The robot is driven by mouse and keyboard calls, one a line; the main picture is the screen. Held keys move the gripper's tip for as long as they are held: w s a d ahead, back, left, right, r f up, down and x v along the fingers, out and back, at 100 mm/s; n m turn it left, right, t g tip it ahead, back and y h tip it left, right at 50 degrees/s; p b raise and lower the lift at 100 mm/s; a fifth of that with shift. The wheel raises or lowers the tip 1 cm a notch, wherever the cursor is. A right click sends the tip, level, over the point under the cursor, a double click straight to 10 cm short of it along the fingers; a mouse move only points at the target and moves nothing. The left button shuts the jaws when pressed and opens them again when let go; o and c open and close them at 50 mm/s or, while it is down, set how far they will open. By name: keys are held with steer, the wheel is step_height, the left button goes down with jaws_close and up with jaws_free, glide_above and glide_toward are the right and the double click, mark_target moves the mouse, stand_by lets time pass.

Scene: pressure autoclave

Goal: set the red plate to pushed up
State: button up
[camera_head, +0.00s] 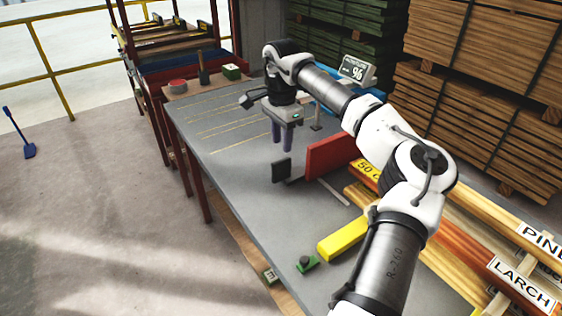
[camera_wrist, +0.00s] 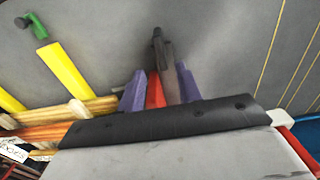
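The red plate (camera_head: 330,156) stands on edge on the grey bench top in the head view, with a dark block (camera_head: 281,170) by its left end. My gripper (camera_head: 282,142) points down above the bench, behind and left of the plate, with its purple fingers apart. In the wrist view, my gripper (camera_wrist: 160,75) shows a finger on each side, with part of the red plate (camera_wrist: 154,93) and a dark grey piece seen between them. The head view shows the fingers empty and clear of the plate. The rest of the plate is hidden in the wrist view.
A yellow bar (camera_head: 343,238) and a green base with a dark knob (camera_head: 306,263) lie nearer on the bench (camera_head: 235,170). Labelled timber (camera_head: 500,265) lies along the right. The bench's left side is mostly clear.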

mark_target(281, 160)
step_height(281, 160, down, 8)
steer(key=shift+f+p, duration=0.15)
steer(key=shift+p, duration=0.45)
steer(key=shift+a, duration=0.1)
jaws_close()
